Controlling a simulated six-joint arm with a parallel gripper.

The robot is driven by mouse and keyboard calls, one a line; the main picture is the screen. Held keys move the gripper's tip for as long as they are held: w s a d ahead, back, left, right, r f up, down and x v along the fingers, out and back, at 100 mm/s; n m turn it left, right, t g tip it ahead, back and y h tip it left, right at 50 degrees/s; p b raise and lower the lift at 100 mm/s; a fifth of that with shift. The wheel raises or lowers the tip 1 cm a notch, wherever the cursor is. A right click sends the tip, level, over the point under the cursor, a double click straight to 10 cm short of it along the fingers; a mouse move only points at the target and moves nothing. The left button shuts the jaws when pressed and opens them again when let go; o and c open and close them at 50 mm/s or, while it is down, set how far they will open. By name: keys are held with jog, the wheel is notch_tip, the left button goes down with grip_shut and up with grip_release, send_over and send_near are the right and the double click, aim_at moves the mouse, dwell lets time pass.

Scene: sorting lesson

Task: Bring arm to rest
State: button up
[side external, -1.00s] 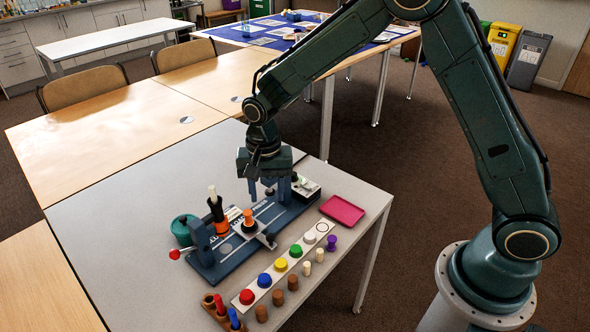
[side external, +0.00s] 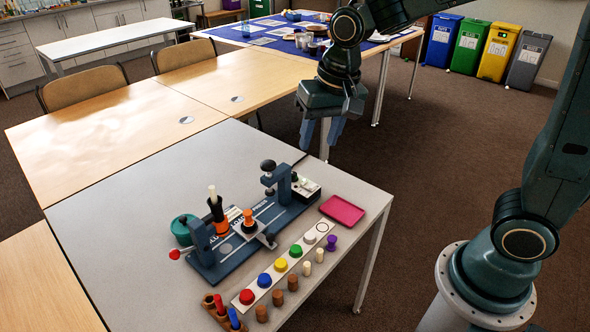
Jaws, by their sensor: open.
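My gripper (side external: 321,132) is open and empty. It hangs with its blue fingers pointing down, up and behind the right end of the grey table (side external: 130,205), apart from everything on it. My arm reaches in from the upper right. The blue-grey press fixture (side external: 228,262) stands on the grey table with a black knob at its right post. Nothing is between the fingers.
A row of coloured round caps (side external: 281,265) and small pegs lies along the table's front. A magenta tray (side external: 342,210) sits at the right edge. A teal pot (side external: 182,231) stands at the fixture's left. Coloured bins (side external: 498,50) stand far right.

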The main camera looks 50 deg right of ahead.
jog(key=s+d+r+n+t, duration=0.1)
jog(key=s+d+r+n, duration=0.1)
jog(key=s, duration=0.6)
jog(key=s+d+r+n+t, duration=0.2)
jog(key=s+r+n, duration=0.1)
jog(key=s, duration=0.6)
jog(key=shift+s+d, duration=0.2)
jog(key=shift+s, duration=0.05)
